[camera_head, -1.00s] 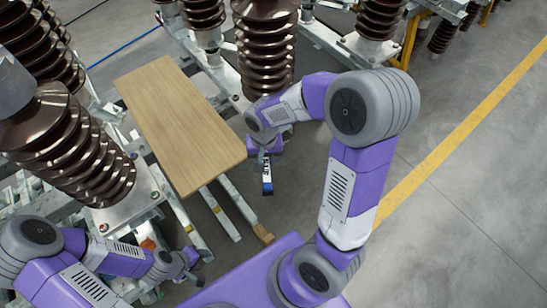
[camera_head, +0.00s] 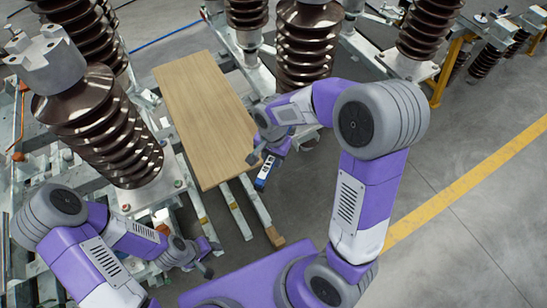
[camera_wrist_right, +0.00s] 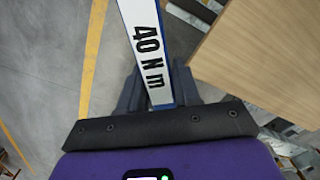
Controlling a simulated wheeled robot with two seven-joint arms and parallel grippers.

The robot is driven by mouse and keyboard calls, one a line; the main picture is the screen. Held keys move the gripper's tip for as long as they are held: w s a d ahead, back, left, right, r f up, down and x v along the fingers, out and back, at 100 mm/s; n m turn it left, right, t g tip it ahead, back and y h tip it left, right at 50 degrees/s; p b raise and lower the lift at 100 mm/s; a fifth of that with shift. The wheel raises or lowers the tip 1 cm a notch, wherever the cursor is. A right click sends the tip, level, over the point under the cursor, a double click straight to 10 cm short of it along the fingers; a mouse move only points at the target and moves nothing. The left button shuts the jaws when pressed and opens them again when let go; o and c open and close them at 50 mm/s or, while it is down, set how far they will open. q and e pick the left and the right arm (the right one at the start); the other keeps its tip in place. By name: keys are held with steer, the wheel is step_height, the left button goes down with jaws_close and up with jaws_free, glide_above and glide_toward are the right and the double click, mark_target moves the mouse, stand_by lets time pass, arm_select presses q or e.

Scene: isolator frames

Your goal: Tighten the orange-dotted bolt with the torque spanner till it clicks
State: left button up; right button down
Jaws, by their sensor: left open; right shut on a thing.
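The torque spanner (camera_head: 264,174) is a short blue and white piece in the head view, below my right gripper (camera_head: 268,154) and beside the board's right edge. In the right wrist view the spanner (camera_wrist_right: 147,45) is a white bar with blue edges marked "40 N m". It runs between the fingers of my right gripper (camera_wrist_right: 157,92), which is shut on it. My left gripper (camera_head: 211,258) is open and empty, low at the left near the frame rails. Several bolts sit on the insulator's base plate (camera_head: 155,190); I cannot make out which carries an orange dot.
A wooden board (camera_head: 205,115) lies on the metal frame between the arms. Large brown ribbed insulators (camera_head: 105,130) stand at left and behind (camera_head: 305,45). Metal rails (camera_head: 240,212) stick out below the board. Open grey floor with a yellow line (camera_head: 450,200) lies at right.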

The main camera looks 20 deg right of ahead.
steer(key=shift+r+p, duration=2.1)
steer(key=shift+r, duration=0.75)
steer(key=shift+f, duration=0.2)
